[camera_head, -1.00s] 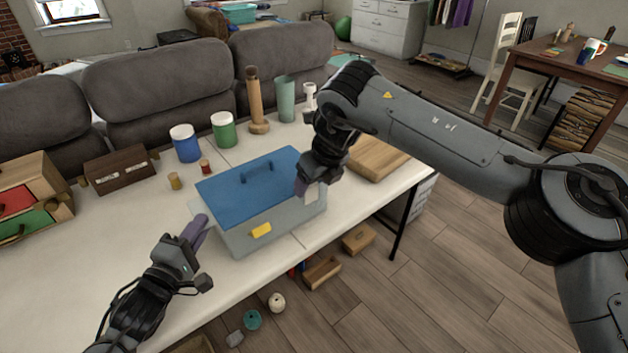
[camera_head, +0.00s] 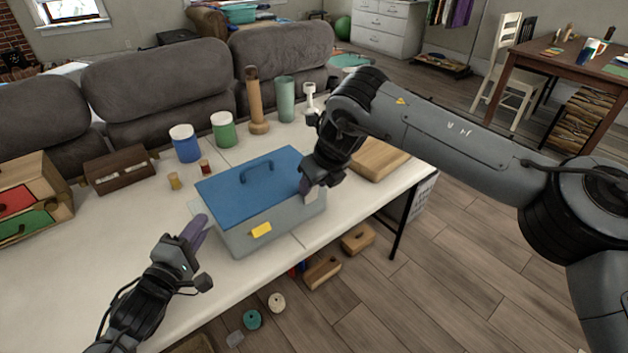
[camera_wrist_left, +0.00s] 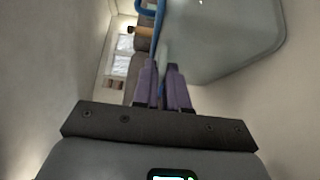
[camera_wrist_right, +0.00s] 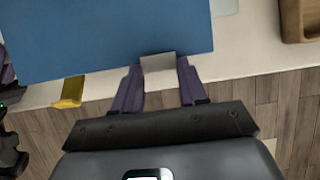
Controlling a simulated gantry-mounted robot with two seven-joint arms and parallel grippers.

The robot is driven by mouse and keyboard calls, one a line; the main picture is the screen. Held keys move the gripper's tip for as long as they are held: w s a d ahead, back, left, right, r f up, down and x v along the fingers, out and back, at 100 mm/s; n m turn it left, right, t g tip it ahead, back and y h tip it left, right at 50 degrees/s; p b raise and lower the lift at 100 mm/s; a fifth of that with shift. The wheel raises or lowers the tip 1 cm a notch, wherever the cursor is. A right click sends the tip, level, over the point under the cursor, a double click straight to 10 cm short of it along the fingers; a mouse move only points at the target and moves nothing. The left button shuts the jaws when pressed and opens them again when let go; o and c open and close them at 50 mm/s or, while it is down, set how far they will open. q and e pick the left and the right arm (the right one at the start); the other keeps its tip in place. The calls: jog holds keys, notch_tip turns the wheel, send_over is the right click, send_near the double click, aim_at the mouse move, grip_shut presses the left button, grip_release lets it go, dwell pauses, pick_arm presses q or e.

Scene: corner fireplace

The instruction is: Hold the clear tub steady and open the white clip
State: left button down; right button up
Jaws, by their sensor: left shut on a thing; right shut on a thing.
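The clear tub (camera_head: 285,222) looks translucent grey and has a blue lid (camera_head: 228,184) with an arched handle. It stands upright on the white table. The white clip (camera_head: 312,196) is at the right of its front side; in the right wrist view the clip (camera_wrist_right: 158,68) sits between my fingers. My right gripper (camera_head: 306,188) is shut on it. A yellow clip (camera_head: 261,230) is at the middle front. My left gripper (camera_head: 200,222) is shut at the tub's left end, its fingers close together beside the tub wall (camera_wrist_left: 230,45). What exactly they pinch is mostly hidden.
Blue (camera_head: 186,144) and green (camera_head: 223,130) jars stand behind the tub. A wooden board (camera_head: 380,160) lies right of it, and a brown box (camera_head: 116,170) and drawer unit (camera_head: 30,200) at left. The table's front edge is close to the tub. Small items lie on the floor.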

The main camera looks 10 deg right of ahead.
aim_at(312, 197)
jog(key=shift+s+d+f+t+y, duration=0.3)
jog(key=shift+s+t, duration=0.1)
jog(key=shift+t, duration=0.15)
jog(key=shift+s+d+f+t+y, duration=0.15)
jog(key=shift+s+f+t+y, duration=0.15)
jog(key=shift+t, duration=0.25)
jog(key=shift+s+d+f+t+y, duration=0.15)
jog(key=shift+s+f+t+y, duration=0.15)
jog(key=shift+t, duration=0.25)
jog(key=shift+s+d+f+t+y, duration=0.1)
jog(key=shift+s+f+t, duration=0.05)
jog(key=shift+s+t, duration=0.35)
jog(key=shift+s+d+f+t+y, duration=0.1)
jog(key=shift+s+f+t+y, duration=0.2)
jog(key=shift+t, duration=0.45)
jog(key=shift+s+d+f+t+y, duration=0.1)
jog(key=shift+s+f+t+y, duration=0.2)
jog(key=shift+t, duration=0.45)
jog(key=shift+s+f+t+y, duration=0.15)
jog(key=shift+f+t+y, duration=0.25)
jog(key=shift+t, duration=0.35)
jog(key=shift+r, duration=0.1)
jog(key=o, duration=1.1)
jog(key=shift+c, duration=0.2)
jog(key=shift+d, duration=0.15)
